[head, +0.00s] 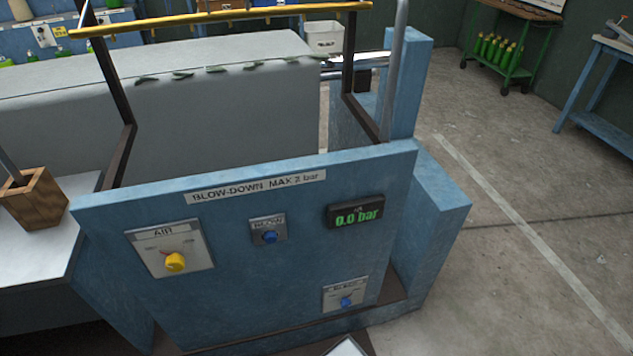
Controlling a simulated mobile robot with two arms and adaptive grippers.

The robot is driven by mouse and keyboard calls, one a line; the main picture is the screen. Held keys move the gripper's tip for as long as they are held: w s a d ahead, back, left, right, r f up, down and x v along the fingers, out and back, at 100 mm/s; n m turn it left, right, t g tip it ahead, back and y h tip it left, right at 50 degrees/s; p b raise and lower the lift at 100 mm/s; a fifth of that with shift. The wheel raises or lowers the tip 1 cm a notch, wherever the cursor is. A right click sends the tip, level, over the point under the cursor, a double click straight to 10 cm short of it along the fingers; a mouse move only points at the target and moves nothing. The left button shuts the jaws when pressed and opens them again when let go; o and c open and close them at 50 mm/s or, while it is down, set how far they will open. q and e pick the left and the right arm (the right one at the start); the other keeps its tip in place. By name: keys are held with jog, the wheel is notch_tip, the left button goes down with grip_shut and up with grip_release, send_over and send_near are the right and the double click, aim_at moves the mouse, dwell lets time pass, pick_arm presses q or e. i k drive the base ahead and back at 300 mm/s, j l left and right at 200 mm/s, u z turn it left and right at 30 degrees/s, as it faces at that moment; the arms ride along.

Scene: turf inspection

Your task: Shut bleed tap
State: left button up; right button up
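The bleed tap (346,302) is a small blue knob on a pale plate (330,296) at the lower right of the blue blow-down panel (300,240). The plate's label reads roughly "BLEED", but its small position marks are too small to read, so I cannot tell how the tap is set. The digital gauge (356,213) above it shows 0.0 bar in green. A yellow AIR knob (176,262) sits on a plate at the panel's left. A blue button (270,237) sits in the middle. Neither of my grippers shows in the head view.
A yellow rail (220,18) on dark posts stands above the panel, before a large grey covered block (220,100). A wooden box (33,198) stands on a white table at left. A green cart (500,50) with bottles and a blue bench (600,80) stand far right. Floor right is clear.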

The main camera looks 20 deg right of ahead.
aim_at(346, 303)
jog(key=z, duration=0.8)
